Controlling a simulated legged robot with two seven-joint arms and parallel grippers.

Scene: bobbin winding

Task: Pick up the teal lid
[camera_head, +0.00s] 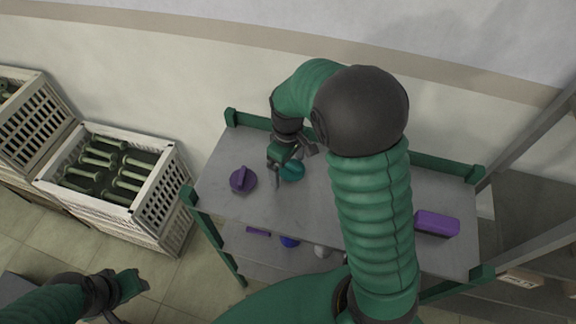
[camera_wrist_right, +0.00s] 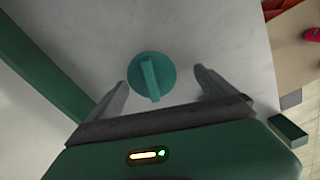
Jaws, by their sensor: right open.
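The teal lid (camera_head: 292,171) lies on the top of the grey table (camera_head: 310,215). In the right wrist view the teal lid (camera_wrist_right: 151,77) is a round disc with a raised bar handle. My right gripper (camera_head: 284,168) is at the lid in the head view and partly covers it. In the wrist view my right gripper (camera_wrist_right: 162,85) is open, with one finger to each side of the lid and nothing held. My left gripper (camera_head: 132,283) is low at the left, away from the table; its fingers are too small to read.
A purple lid (camera_head: 242,179) lies left of the teal one. A purple block (camera_head: 437,223) sits at the table's right. Purple, blue and white items show on the lower shelf. White crates (camera_head: 120,175) of green bobbins stand at the left. Green corner posts (camera_head: 231,117) rise above the tabletop.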

